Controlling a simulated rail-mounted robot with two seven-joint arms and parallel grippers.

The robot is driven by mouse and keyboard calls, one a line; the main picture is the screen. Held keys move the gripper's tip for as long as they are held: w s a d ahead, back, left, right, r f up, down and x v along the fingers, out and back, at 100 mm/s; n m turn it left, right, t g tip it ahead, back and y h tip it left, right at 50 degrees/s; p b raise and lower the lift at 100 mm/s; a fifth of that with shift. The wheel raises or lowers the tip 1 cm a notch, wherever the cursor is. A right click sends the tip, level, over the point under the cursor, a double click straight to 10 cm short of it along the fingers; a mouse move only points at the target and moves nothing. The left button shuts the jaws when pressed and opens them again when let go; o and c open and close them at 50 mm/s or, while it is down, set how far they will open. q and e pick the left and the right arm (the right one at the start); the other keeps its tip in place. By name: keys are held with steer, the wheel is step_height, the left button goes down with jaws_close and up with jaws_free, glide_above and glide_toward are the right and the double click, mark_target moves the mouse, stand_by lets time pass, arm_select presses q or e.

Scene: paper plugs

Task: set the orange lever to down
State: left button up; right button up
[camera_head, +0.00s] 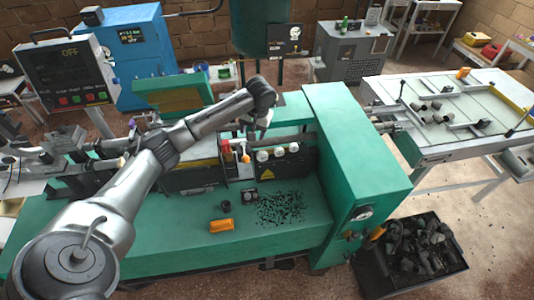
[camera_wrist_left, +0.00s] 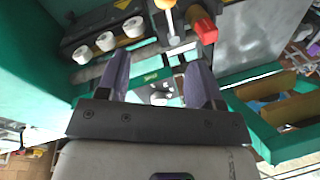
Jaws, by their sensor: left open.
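The orange lever (camera_head: 245,158) stands on the front of the green machine, between a red knob (camera_head: 227,151) and a row of white knobs (camera_head: 277,153). In the left wrist view, the lever's orange tip (camera_wrist_left: 165,4) is at the top edge, with a pale rod below it. The red knob (camera_wrist_left: 203,29) is right beside it. My left gripper (camera_head: 257,127) is above the machine, near the lever. Its two fingers (camera_wrist_left: 160,65) are apart and empty, with the lever beyond them. I cannot tell the lever's exact setting. My right gripper is out of view.
The green housing (camera_head: 350,150) rises to the right of the knobs. Dark scraps (camera_head: 282,208) and an orange object (camera_head: 221,225) lie on the green ledge. A control screen (camera_head: 68,75) stands at the left, and a black bin (camera_head: 410,255) at the lower right.

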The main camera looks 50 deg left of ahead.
mark_target(246, 157)
arm_select(q)
steer(key=s+f+n, duration=0.1)
steer(key=f, duration=0.3)
steer(key=s+f+n, duration=0.1)
steer(key=f, duration=0.4)
steer(key=s+a+f+n, duration=0.1)
steer(key=f, duration=0.3)
steer(key=shift+s+f+g+p, duration=0.3)
steer(key=shift+c, duration=0.3)
jaws_close()
